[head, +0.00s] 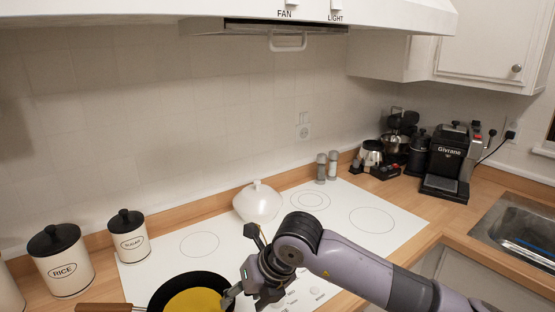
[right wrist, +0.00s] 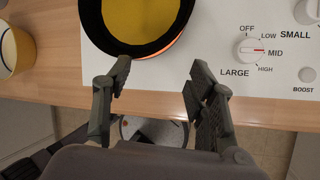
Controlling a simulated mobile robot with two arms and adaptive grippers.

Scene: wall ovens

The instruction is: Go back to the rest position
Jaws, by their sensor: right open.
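My right gripper (head: 240,266) is at the front of the white cooktop, just right of a black pan. It also shows in the right wrist view (right wrist: 160,82), where its two fingers stand wide apart with nothing between them. The black pan (right wrist: 92,25) with a yellow content lies just beyond the fingertips there; I see no contact. In the head view the pan (head: 159,297) is cut off by the bottom edge, with its brown handle to the left. My left gripper is not in view.
RICE (head: 64,265) and SUGAR (head: 130,240) canisters stand at left. A coffee machine (head: 449,162) and sink (head: 520,235) are right. A control knob (right wrist: 250,50) is beside the pan. The range hood overhangs.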

